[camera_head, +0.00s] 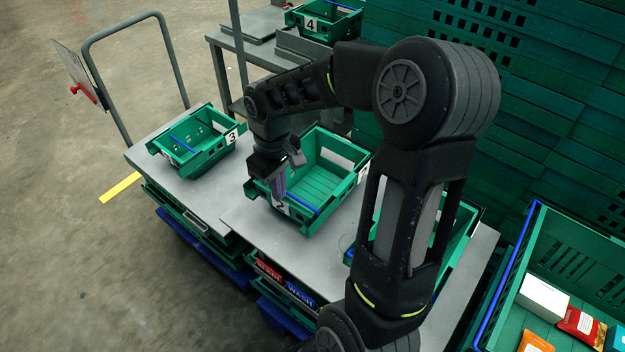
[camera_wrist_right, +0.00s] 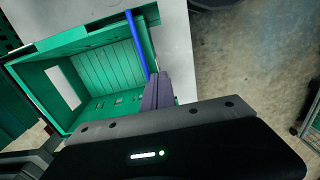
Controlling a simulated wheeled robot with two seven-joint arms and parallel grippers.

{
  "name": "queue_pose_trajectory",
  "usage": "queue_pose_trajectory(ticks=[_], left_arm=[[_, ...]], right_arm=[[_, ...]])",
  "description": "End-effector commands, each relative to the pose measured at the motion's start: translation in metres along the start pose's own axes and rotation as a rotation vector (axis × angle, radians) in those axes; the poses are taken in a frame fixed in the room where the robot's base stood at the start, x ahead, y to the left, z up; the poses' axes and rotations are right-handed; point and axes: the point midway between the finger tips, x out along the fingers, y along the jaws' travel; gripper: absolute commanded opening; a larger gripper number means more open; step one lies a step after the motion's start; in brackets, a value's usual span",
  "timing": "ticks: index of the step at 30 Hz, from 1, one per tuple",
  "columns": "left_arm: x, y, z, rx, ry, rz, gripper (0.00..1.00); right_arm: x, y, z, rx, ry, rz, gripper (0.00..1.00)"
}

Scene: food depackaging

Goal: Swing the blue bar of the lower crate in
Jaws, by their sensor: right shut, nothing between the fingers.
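A green crate (camera_head: 322,176) with a number 2 label stands empty on the grey table in the head view. Its blue bar (camera_head: 304,205) lies along the near side, by the rim. In the right wrist view the crate (camera_wrist_right: 75,52) fills the left, and the blue bar (camera_wrist_right: 138,45) runs down to the fingers. My right gripper (camera_head: 278,188) is shut and empty, pointing down at the crate's near left corner, close to the bar's end. Its fingers (camera_wrist_right: 157,92) hide that end; I cannot tell whether they touch it. My left gripper is not in view.
A number 3 crate (camera_head: 193,139) stands left on a cart; a number 4 crate (camera_head: 325,20) stands at the back. A large green crate (camera_head: 507,292) with food packs is at right. Another green crate (camera_head: 460,222) is partly behind my arm. Bare tabletop (camera_head: 252,222) shows left of crate 2.

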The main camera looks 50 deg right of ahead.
Motion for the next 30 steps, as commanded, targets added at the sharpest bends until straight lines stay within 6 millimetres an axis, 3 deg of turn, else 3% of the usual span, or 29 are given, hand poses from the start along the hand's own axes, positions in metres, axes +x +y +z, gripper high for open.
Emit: queue_pose_trajectory(ticks=[30], left_arm=[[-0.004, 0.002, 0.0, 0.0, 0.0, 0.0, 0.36]], right_arm=[[-0.001, 0.017, 0.0, 0.001, 0.0, 0.0, 0.0]])
